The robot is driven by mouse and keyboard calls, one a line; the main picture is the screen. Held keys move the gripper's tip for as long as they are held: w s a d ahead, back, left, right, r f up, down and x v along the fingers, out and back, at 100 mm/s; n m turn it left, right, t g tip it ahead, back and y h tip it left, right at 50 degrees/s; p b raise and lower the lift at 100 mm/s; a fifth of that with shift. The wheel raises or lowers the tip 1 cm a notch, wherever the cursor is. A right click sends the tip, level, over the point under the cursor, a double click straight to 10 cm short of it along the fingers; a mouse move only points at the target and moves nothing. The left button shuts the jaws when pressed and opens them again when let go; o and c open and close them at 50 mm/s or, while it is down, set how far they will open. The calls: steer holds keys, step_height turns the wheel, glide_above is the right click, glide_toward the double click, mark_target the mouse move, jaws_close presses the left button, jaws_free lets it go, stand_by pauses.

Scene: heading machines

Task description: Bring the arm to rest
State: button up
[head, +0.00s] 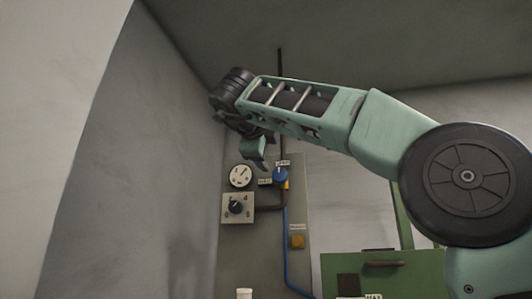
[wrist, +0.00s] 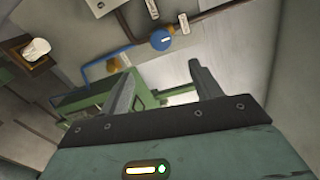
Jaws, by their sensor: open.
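My arm reaches from the right side of the head view up and across to the left, bent at a large round joint. My gripper (head: 257,154) hangs at its far end, in front of the grey panel's top. In the wrist view my gripper (wrist: 162,82) shows two grey fingers spread apart with nothing between them. The fingers touch nothing that I can see. In the head view one finger is partly hidden by the wrist.
The grey panel (head: 265,235) carries a gauge (head: 241,175), a dial (head: 236,207), a blue knob (head: 280,176) and a yellow button (head: 297,242). A green machine (head: 385,270) stands right of it. A pale object (wrist: 36,48) sits on a brown bracket. Walls close in left.

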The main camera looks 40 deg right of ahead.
stand_by(0.5)
